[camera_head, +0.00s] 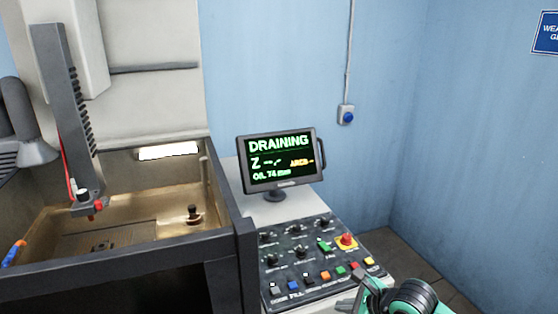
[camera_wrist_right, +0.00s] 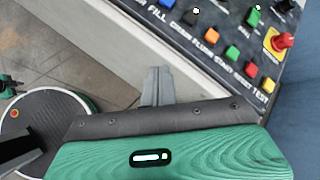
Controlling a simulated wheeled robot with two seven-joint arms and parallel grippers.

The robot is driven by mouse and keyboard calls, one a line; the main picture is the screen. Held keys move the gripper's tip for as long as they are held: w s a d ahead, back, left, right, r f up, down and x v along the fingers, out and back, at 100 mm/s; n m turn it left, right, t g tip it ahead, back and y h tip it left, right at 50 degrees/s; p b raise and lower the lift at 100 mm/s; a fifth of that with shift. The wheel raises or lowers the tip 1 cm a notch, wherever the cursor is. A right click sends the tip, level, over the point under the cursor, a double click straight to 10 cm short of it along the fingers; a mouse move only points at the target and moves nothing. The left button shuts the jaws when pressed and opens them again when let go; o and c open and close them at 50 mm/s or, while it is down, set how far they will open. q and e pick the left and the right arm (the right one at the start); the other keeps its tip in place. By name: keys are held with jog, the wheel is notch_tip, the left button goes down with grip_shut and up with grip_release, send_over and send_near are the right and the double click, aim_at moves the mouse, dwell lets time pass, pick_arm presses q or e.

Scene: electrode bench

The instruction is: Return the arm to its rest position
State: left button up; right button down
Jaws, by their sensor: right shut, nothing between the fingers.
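My right gripper (camera_head: 352,300) is low in the head view, just in front of the front right edge of the control panel (camera_head: 325,254). In the right wrist view its grey fingers (camera_wrist_right: 157,86) are together and empty. They lie over the panel's pale side edge, near the row of coloured buttons; I cannot tell the exact gap. The green and black wrist shows behind them. My left gripper is not in the head view.
A monitor (camera_head: 276,160) reading DRAINING stands behind the panel. A red emergency button (camera_head: 346,240) sits on its right side. The machine tank (camera_head: 128,262) with a dark rim is on the left. Grey tiled floor (camera_wrist_right: 62,42) is open beside the panel.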

notch_tip(320, 180, down, 16)
jog(key=w+a+r+m+t+y, duration=0.15)
jog(key=m+y, duration=0.45)
jog(key=m, duration=0.8)
jog(key=s+d+f+m+t+h, duration=0.1)
jog(key=s+d+f+m+h, duration=0.15)
jog(key=f+m, duration=0.45)
jog(key=s+d+f+m+t+h, duration=0.1)
jog(key=s+d+f+m+h, duration=0.25)
jog(key=f, duration=0.55)
jog(key=s+d+f+m+t+h, duration=0.15)
jog(key=d+f+m, duration=0.25)
jog(key=f+m, duration=0.4)
jog(key=s+d+f+m+g+h, duration=0.25)
jog(key=s+f+m, duration=0.25)
jog(key=s+f, duration=0.4)
jog(key=s+f+m+g, duration=0.2)
jog(key=s+f+m, duration=0.1)
jog(key=s, duration=0.8)
jog(key=s+f+m+g+h, duration=0.1)
jog(key=s+f+m+g, duration=0.2)
jog(key=s+f, duration=0.3)
jog(key=s+f+m+g+h, duration=0.1)
jog(key=s+f+m+g, duration=0.2)
jog(key=s, duration=1.3)
notch_tip(320, 180, down, 2)
jog(key=shift+s+a+f+m, duration=0.1)
jog(key=shift+s+a+m, duration=0.1)
jog(key=shift+s+m, duration=0.25)
jog(key=shift+w, duration=0.15)
